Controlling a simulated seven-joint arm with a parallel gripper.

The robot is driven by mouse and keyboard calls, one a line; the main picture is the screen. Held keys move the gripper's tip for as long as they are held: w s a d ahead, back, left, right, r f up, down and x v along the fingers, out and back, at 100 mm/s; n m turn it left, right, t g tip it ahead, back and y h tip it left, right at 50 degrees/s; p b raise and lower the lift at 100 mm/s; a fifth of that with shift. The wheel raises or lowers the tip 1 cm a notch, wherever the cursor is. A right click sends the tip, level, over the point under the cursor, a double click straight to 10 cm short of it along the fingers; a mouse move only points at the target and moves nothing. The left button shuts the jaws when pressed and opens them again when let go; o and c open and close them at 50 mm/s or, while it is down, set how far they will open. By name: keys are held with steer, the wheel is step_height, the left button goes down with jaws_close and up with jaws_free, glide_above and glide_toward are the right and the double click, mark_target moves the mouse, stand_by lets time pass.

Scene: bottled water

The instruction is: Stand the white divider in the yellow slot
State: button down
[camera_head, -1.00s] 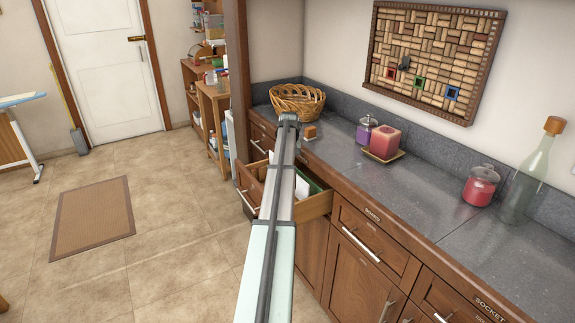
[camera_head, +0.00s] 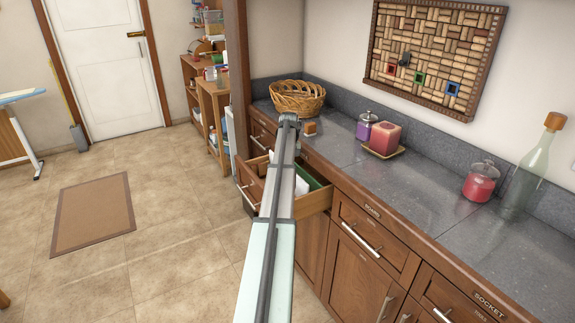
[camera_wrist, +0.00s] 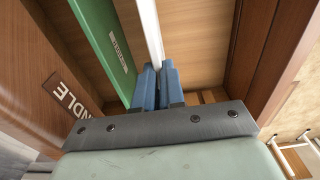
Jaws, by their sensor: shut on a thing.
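My gripper (camera_wrist: 158,88) is shut on the white divider (camera_wrist: 152,30), with its blue fingers on both sides of the thin panel. The divider is inside the open wooden drawer (camera_wrist: 205,40); whether its bottom edge sits in a slot cannot be told. A green divider (camera_wrist: 105,40) with a small label stands to its left in the wrist view, apart from it. The green divider also shows in the head view (camera_head: 312,178), where my arm covers much of the drawer. I cannot make out a yellow slot in either view.
The drawer's side wall (camera_wrist: 272,50) is close on the right in the wrist view. The labelled drawer front (camera_wrist: 40,75) is on the left. On the grey counter (camera_head: 390,185) are a wicker basket (camera_head: 297,98), candles and a glass bottle (camera_head: 535,165).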

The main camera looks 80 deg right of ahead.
steer(key=shift+f, duration=1.7)
steer(key=c, duration=1.1)
jaws_free()
steer(key=shift+c, duration=0.2)
step_height(320, 180, up, 14)
steer(key=shift+s+a, duration=0.25)
steer(key=shift+f, duration=0.1)
